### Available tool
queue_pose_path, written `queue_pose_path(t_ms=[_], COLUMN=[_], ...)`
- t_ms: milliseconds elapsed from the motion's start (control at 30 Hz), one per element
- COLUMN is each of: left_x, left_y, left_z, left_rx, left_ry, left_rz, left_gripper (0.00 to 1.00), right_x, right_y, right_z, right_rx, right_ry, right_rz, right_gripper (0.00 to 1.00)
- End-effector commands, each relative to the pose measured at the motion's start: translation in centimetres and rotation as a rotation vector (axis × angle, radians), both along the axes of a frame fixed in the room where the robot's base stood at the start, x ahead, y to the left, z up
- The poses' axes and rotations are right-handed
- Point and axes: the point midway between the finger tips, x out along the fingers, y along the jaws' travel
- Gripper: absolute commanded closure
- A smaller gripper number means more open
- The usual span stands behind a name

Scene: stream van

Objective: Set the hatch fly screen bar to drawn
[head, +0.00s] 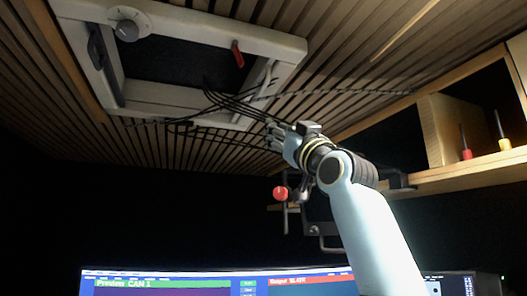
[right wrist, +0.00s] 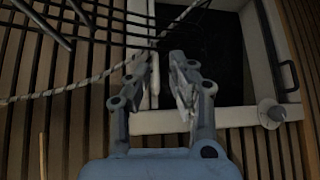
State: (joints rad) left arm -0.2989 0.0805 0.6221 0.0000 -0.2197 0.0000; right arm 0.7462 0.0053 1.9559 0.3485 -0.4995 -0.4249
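The roof hatch (head: 185,98) has a pale frame around a dark opening. A slim pale bar (head: 263,78), apparently the fly screen bar, lies along the opening's right side in the head view. In the right wrist view this bar (right wrist: 155,78) shows between my fingertips, closer to the left finger; I cannot tell whether it touches. My right gripper (head: 273,134) is raised below the hatch's near right corner. In the wrist view its fingers (right wrist: 162,72) stand apart with a gap. My left gripper is not in view.
Dark cables (head: 225,103) and a pale twisted cord (head: 345,92) hang near my right gripper. The hatch carries a round knob (head: 126,27), a red lever (head: 238,53) and a black handle (head: 96,48). A wooden shelf (head: 450,178) is at right; monitors (head: 215,283) are below.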

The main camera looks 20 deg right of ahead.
Motion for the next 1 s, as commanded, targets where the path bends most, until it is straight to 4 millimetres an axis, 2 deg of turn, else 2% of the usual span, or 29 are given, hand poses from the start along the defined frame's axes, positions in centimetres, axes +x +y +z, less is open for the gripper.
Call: queue_pose_path(t_ms=[33,100,200,333,500,733,1000], left_x=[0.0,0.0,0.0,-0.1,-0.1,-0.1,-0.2], left_y=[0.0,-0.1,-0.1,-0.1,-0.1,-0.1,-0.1], left_z=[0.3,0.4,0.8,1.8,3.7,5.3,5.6], left_rx=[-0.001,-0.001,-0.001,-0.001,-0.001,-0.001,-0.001], left_ry=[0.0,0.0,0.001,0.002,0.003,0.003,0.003], left_rz=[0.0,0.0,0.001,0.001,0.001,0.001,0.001], left_gripper=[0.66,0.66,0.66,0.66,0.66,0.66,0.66], right_x=[-0.9,-1.8,-2.0,-0.8,1.7,4.3,5.2], right_y=[0.1,0.1,0.2,0.6,1.1,1.7,1.9], right_z=[2.5,4.6,6.2,7.8,10.3,12.6,13.1], right_rx=[0.003,0.003,0.006,0.007,0.006,0.007,0.005], right_ry=[-0.05,-0.096,-0.125,-0.126,-0.124,-0.123,-0.123], right_rz=[0.002,0.003,0.003,0.004,0.004,0.005,0.004], right_gripper=[0.79,0.79,0.79,0.79,0.79,0.79,0.79])
